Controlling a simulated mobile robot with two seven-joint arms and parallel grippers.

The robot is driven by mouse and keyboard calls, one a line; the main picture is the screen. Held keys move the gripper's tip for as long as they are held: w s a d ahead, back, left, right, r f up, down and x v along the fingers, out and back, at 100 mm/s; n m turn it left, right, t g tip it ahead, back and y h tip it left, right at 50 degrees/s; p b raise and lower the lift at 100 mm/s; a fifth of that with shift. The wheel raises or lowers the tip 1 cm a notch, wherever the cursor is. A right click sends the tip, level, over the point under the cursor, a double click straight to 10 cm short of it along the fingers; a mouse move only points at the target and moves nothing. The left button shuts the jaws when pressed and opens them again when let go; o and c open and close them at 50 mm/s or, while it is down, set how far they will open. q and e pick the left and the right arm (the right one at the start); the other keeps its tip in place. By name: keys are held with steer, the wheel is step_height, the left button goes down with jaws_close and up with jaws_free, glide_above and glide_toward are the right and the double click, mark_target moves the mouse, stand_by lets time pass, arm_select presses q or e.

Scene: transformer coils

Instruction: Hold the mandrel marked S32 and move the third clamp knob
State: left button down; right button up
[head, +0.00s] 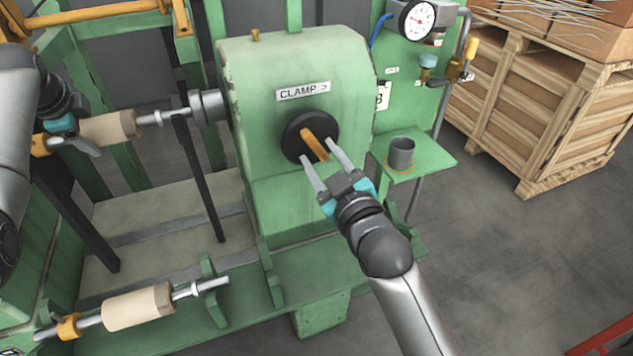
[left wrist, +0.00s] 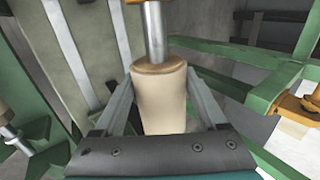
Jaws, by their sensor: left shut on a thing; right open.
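A tan cylindrical mandrel (head: 108,128) on a metal shaft lies at the left of the green machine. My left gripper (head: 88,136) is shut on it, and the left wrist view shows the mandrel (left wrist: 160,98) between the two fingers. No S32 mark is readable. A black round clamp knob (head: 292,137) with an orange bar handle (head: 313,145) is on the green housing, under a "CLAMP >" label (head: 303,91). My right gripper (head: 322,159) is open, its fingers on either side of the bar's lower end. Contact cannot be told.
A second tan mandrel (head: 138,306) lies on a lower shaft at the front left. A grey cup (head: 401,153) stands on a green shelf (head: 437,158) right of the housing. A gauge (head: 418,20) and wooden crates (head: 545,105) are behind.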

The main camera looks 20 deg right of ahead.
steer(key=s, duration=1)
steer(key=shift+n, duration=0.5)
steer(key=shift+w, duration=6.1)
jaws_close()
